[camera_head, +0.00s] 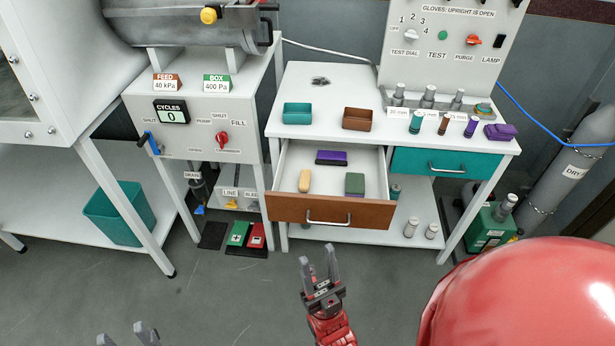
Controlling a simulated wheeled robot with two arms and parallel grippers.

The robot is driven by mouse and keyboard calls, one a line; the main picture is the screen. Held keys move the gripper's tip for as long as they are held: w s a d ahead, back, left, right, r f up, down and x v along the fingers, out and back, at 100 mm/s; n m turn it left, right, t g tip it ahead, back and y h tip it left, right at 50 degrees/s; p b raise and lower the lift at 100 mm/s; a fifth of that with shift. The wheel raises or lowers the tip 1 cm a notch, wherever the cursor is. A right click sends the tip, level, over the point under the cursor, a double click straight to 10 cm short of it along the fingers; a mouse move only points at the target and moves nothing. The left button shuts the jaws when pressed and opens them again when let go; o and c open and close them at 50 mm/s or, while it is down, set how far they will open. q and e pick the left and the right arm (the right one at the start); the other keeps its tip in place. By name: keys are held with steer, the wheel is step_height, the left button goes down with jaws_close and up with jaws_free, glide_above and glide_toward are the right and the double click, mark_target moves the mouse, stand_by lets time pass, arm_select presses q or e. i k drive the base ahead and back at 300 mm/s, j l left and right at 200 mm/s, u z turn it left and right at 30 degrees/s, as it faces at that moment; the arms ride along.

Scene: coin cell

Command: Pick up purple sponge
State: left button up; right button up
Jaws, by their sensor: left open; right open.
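A purple block with a dark side (331,157), which looks like the purple sponge, lies at the back of the open brown-fronted drawer (285,208). In the same drawer lie a yellow-tan block (305,181) and a green block (354,183). Another purple object (500,132) lies on the right end of the table top; I cannot tell what it is. My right gripper (318,258) is open and empty, pointing up the picture, below the drawer front in view. My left gripper (128,335) shows only its fingertips at the bottom edge, open and apart.
The white table (335,90) holds a teal tray (297,113), a brown tray (358,118) and several small vials. A closed teal drawer (410,160) is beside the open one. A white glovebox stand (190,150) is at left. Grey floor (220,300) in front is clear.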

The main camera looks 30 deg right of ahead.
mark_target(355, 183)
steer(key=z, duration=1.15)
